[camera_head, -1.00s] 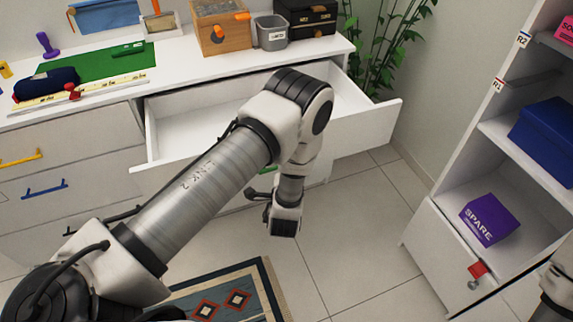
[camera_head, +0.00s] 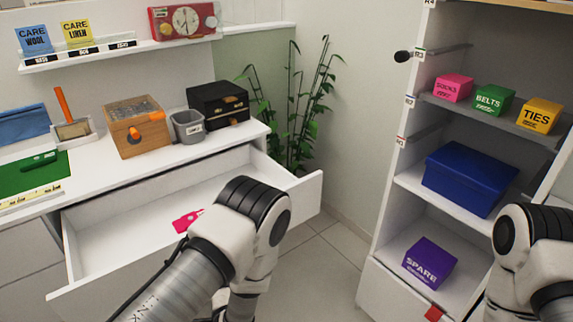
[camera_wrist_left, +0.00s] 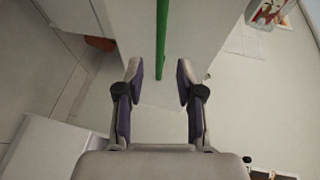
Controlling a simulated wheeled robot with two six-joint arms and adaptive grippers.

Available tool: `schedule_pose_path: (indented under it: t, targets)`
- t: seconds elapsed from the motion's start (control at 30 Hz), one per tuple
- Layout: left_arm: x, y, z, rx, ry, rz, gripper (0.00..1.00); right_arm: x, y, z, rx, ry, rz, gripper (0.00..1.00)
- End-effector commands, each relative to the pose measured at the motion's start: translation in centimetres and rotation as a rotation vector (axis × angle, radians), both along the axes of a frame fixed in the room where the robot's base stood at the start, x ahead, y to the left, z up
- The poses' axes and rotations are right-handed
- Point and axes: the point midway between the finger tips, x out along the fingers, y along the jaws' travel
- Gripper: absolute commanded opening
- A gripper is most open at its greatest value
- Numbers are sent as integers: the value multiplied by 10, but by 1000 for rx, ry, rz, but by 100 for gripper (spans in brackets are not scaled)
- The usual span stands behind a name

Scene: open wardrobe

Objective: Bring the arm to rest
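My left gripper (camera_wrist_left: 160,70) shows in the left wrist view with its two fingers apart and nothing clearly held. A green bar handle (camera_wrist_left: 162,35) on a pale drawer front runs down toward the gap between the fingertips. I cannot tell how far beyond the tips it is. In the head view my left arm (camera_head: 235,240) crosses in front of an open white drawer (camera_head: 110,245), and its gripper is out of frame. A pink item (camera_head: 184,221) lies in the drawer. My right arm (camera_head: 535,245) shows at the right edge, its gripper out of view.
The wardrobe shelves at right hold a blue box (camera_head: 468,178), a purple SPARE box (camera_head: 429,262) and small pink (camera_head: 454,87), green (camera_head: 493,99) and yellow (camera_head: 540,115) boxes. A wooden box (camera_head: 137,128) and grey bin (camera_head: 187,126) stand on the counter. A plant (camera_head: 290,110) fills the corner.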

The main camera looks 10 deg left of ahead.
Motion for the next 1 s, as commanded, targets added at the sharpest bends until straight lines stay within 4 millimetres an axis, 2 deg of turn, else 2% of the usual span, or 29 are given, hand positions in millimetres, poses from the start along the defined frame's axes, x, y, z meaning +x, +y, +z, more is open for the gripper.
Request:
schedule_pose_path:
  t: [0.07, 0.17, 0.2, 0.27, 0.3, 0.37, 0.4, 0.5, 0.6, 0.73, 1.0]
  targets:
    - [0, 10, 6, -5, -2, 23, 37, 0, 0, 5, 0, 0, 0, 0]
    - [-16, 42, 7, -33, 63, 77, 37, 0, 0, 15, 0, 0, 0, 0]
    - [-32, 52, -7, -118, 145, 92, 37, 0, 0, 18, 0, 0, 0, 0]
    - [-63, 57, -33, -313, 269, 134, 37, 0, 0, 22, 0, 0, 0, 0]
    - [-87, 54, -50, -460, 351, 178, 37, 0, 0, 24, 0, 0, 0, 0]
    - [-126, 44, -70, -670, 470, 268, 37, 0, 0, 25, 0, 0, 0, 0]
    - [-153, 34, -79, -794, 545, 338, 37, 0, 0, 26, 0, 0, 0, 0]
    - [-214, 9, -92, -1034, 714, 542, 37, 0, 0, 25, 0, 0, 0, 0]
    - [-254, -8, -94, -1158, 809, 734, 37, 0, 0, 25, 0, 0, 0, 0]
    - [-266, -11, -94, -1217, 799, 874, 37, 0, 0, 25, 0, 0, 0, 0]
    - [-265, -11, -94, -1224, 786, 886, 37, 0, 0, 25, 0, 0, 0, 0]
